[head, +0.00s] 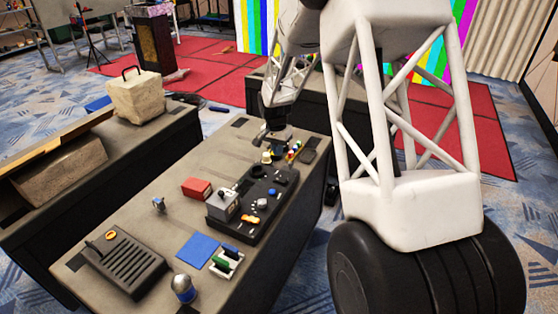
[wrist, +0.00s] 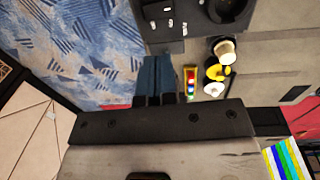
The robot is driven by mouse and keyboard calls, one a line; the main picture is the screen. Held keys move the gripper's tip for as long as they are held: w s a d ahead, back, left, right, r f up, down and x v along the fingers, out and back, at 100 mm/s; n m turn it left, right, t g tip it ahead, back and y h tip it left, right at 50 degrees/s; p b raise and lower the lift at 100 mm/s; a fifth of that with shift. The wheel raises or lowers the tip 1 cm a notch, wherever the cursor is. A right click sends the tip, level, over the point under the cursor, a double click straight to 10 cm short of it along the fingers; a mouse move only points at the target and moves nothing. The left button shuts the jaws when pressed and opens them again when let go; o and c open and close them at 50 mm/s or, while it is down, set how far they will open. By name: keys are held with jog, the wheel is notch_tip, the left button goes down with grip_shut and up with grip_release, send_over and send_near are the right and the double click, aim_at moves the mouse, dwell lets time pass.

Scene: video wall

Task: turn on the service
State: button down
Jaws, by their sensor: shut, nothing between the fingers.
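A black control panel (head: 240,222) lies on the long grey table. It carries a grey box with a small lever (head: 223,205), a blue knob (head: 273,191), a white button and dark round parts. Which control belongs to the service cannot be told. My gripper (head: 270,138) is above the table, beyond the panel's far end. In the wrist view my gripper's fingers (wrist: 158,82) are together and empty. A strip of coloured lights or buttons (wrist: 190,82) shows beside them, with yellow and white round pieces close by. Part of the panel (wrist: 185,25) shows at the top.
A red box (head: 196,189), a blue square (head: 198,250), a tray of markers (head: 227,262), a slotted black device (head: 124,262) and a silver-blue cylinder (head: 184,288) occupy the table. A second table (head: 100,175) stands at left. My white lattice structure blocks the right side.

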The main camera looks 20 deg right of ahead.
jog(key=shift+w+r, duration=0.1)
jog(key=shift+r, duration=1.05)
jog(key=s+a+r+n+t, duration=0.1)
jog(key=s+a+r+n, duration=0.15)
jog(key=s+r, duration=0.75)
jog(key=s+a+r+n+t, duration=0.1)
jog(key=s+a+r+n, duration=0.15)
jog(key=s+r, duration=0.75)
jog(key=s+a+n, duration=0.1)
jog(key=s+n, duration=0.1)
jog(key=s, duration=1.1)
jog(key=s+a+n+t, duration=0.1)
jog(key=s+a, duration=0.1)
jog(key=s, duration=1.1)
jog(key=shift+f+n, duration=0.35)
jog(key=shift+n, duration=0.05)
